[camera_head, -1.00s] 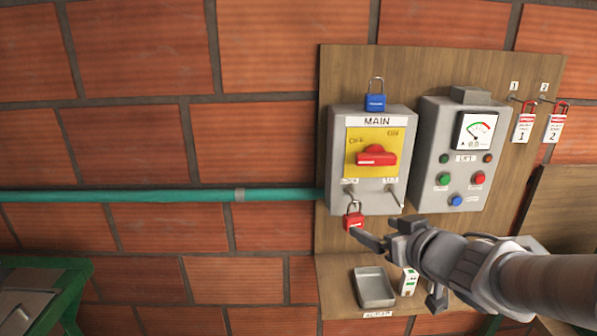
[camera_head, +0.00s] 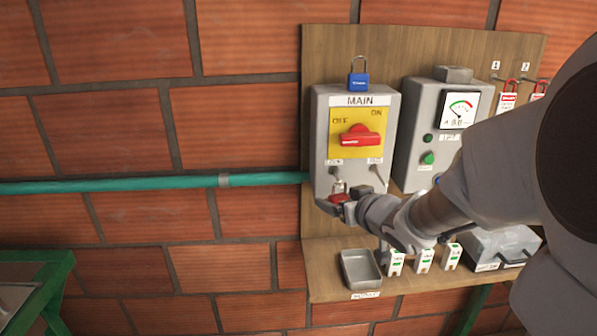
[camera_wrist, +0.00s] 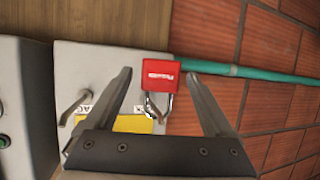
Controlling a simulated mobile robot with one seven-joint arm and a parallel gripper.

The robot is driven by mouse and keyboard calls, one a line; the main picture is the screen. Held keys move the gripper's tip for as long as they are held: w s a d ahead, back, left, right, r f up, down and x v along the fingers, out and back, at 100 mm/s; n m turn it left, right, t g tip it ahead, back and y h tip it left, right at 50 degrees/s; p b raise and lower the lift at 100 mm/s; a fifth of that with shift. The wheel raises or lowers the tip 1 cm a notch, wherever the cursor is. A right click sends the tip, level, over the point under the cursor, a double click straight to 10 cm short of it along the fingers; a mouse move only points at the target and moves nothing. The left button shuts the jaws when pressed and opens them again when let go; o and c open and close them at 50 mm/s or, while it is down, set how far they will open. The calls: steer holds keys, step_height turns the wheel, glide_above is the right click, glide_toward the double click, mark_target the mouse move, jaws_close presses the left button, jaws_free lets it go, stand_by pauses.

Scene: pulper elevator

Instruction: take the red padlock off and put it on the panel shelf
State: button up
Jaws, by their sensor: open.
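The red padlock (camera_head: 337,199) hangs by its shackle from the metal loop at the lower left of the grey MAIN switch box (camera_head: 319,130). My gripper (camera_head: 345,207) is at the padlock in the head view and partly covers it. In the wrist view the red padlock body (camera_wrist: 160,73) shows between the tips of my open gripper (camera_wrist: 158,75), with gaps on both sides. The wooden panel shelf (camera_head: 325,287) is below the box. It holds a grey tray (camera_head: 349,270), which looks empty.
A blue padlock (camera_head: 358,79) is on top of the MAIN box. The grey LIFT box (camera_head: 406,155) stands to its right, partly behind my arm. Small white-labelled items (camera_head: 424,260) and a grey case (camera_head: 503,245) occupy the shelf's right. A green pipe (camera_head: 120,184) runs left.

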steer(key=shift+w, duration=0.2)
jaws_close()
stand_by(0.3)
